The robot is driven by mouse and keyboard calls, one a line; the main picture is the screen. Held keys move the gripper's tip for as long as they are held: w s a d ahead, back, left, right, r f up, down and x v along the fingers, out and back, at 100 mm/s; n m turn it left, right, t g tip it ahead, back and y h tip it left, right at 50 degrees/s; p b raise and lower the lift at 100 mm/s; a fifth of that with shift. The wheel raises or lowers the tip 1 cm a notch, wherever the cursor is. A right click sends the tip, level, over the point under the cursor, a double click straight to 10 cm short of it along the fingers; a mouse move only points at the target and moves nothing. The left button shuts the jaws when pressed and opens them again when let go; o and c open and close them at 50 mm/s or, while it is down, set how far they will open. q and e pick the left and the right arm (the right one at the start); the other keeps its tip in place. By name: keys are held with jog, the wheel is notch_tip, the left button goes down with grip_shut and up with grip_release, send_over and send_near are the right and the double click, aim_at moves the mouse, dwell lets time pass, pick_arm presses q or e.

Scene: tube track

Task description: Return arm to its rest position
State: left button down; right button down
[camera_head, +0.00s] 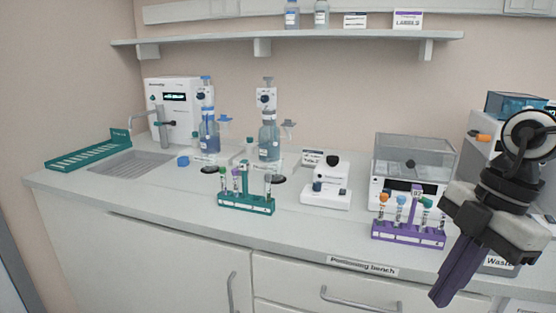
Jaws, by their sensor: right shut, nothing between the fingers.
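My right gripper (452,283) is at the right of the head view, in front of the bench's front edge. Its purple fingers point down and to the left, are shut together and hold nothing. My right arm comes in from the right edge. The gripper is apart from the purple tube rack (408,236) and hides the area just right of it. That rack holds several tubes with coloured caps. A green tube rack (246,203) with several tubes stands upright at the bench's middle. My left gripper is not in view.
The white bench (310,225) has free room between the two racks. A small white device (325,190) and a clear-lidded machine (413,160) stand behind. Two bottle dispensers (269,135), a sink (130,163) and a green drying rack (88,152) are further left. A shelf (290,39) runs above.

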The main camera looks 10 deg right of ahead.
jog(key=w+a+f+m+t+y, duration=0.3)
jog(key=w+f+t+y, duration=0.2)
jog(key=f+t+y, duration=0.25)
notch_tip(320, 180, down, 18)
jog(key=s+d+m+t+h, duration=0.25)
jog(key=m+t+h, duration=0.35)
jog(key=m, duration=0.3)
jog(key=s+a+f+m+g+h, duration=0.2)
jog(key=s+a+f+m+g, duration=0.2)
jog(key=s+a+f, duration=0.9)
notch_tip(320, 180, down, 2)
jog(key=shift+a+m+g, duration=0.3)
jog(key=shift+a+g, duration=0.35)
jog(key=shift+a, duration=0.25)
jog(key=shift+d, duration=0.1)
